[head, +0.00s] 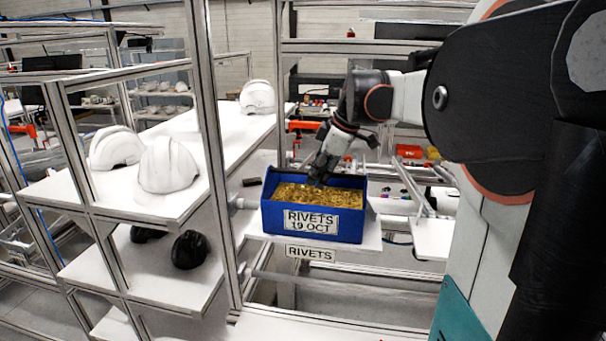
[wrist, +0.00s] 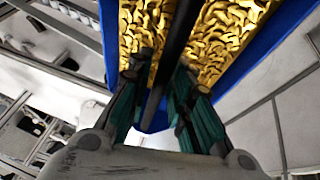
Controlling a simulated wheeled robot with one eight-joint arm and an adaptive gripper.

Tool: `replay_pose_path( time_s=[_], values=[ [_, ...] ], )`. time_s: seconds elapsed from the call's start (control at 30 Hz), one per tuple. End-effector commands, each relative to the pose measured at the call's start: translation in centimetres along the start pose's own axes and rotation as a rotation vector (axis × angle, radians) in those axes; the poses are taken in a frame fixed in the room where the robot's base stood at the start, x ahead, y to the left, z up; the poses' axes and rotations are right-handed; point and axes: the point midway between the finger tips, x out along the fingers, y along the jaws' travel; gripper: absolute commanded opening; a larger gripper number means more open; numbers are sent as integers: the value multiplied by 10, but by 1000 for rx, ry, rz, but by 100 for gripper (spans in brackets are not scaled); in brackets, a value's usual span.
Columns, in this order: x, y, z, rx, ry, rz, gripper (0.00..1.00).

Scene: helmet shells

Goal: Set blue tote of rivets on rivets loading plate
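The blue tote (head: 270,217) is full of gold rivets (head: 318,194) and bears a "RIVETS 19 OCT" label. It is upright over the white rivets loading plate (head: 371,236), whose "RIVETS" label hangs at the front edge. The tote's base looks at the plate's surface, but I cannot tell whether it bears fully. My gripper (head: 318,177) reaches down into the tote from above. In the wrist view, my gripper's fingers (wrist: 163,88) lie close on both sides of a dark bar (wrist: 174,50) running across the tote, apparently closed on it. The tips are partly hidden.
White helmet shells (head: 168,165) stand on the white shelf (head: 100,195) at left, with a black shell (head: 189,250) below. A metal upright (head: 212,150) stands left of the tote. A small white plate (head: 432,238) lies at right, past a gap.

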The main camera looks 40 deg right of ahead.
Motion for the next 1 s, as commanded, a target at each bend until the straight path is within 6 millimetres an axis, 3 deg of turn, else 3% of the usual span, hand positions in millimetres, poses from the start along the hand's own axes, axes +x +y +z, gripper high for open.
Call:
replay_pose_path(
  time_s=[0.4,0.8,1.0],
  values=[
    [-4,0,0,0,-1,0,34],
    [-61,0,0,1,-1,-1,34],
    [-74,0,0,0,-1,0,34]
  ],
)
